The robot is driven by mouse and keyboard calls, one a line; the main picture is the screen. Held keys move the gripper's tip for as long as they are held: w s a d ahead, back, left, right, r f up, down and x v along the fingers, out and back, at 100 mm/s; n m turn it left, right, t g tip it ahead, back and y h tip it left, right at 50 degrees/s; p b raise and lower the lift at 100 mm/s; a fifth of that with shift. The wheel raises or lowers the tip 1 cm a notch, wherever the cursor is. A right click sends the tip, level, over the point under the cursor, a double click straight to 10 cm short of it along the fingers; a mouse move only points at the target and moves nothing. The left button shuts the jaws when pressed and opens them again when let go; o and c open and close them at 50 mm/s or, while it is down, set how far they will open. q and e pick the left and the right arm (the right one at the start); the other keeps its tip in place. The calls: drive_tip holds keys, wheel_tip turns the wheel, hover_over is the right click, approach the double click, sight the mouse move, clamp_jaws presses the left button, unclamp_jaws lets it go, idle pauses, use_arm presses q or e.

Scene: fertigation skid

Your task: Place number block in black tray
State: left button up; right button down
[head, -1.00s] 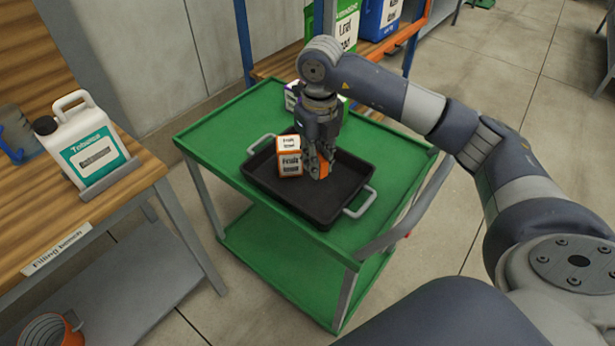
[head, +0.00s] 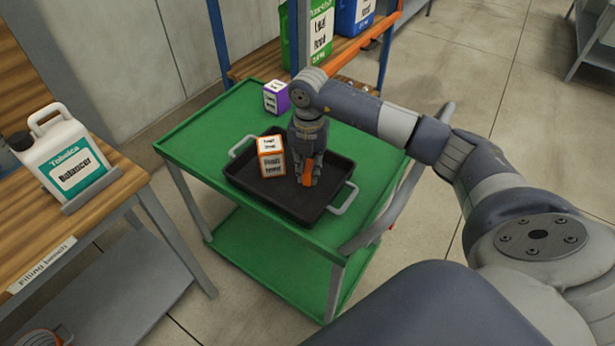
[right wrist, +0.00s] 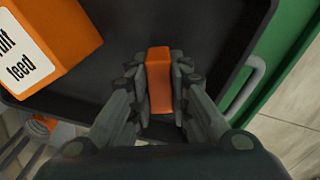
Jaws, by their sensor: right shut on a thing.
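The black tray (head: 262,208) lies on the green cart top, with a grey handle at each end. My right gripper (head: 307,180) points down over the right part of the tray and is shut on an orange block (head: 308,168). In the right wrist view the orange block (right wrist: 160,82) sits between both fingers (right wrist: 160,90), over the dark tray floor (right wrist: 115,80). No number shows on it. I cannot tell whether it touches the floor. An orange-and-white labelled box (head: 271,157) stands upright in the tray, left of the gripper. My left gripper is not in view.
A purple-and-white box (head: 276,97) stands on the green cart (head: 205,135) behind the tray. A filling bench (head: 110,200) with a white jug (head: 68,155) is at left. A rack (head: 345,48) with green and blue containers stands behind.

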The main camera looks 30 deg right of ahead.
sight(309, 178)
wheel_tip(309, 178, down, 3)
drive_tip(key=shift+f, duration=0.3)
drive_tip(key=shift+f, duration=0.1)
drive_tip(key=c, duration=1.5)
unclamp_jaws()
drive_tip(key=shift+r, duration=0.35)
wheel_tip(309, 178, up, 12)
drive_tip(key=shift+f+b, duration=0.15)
drive_tip(key=shift+b, duration=0.55)
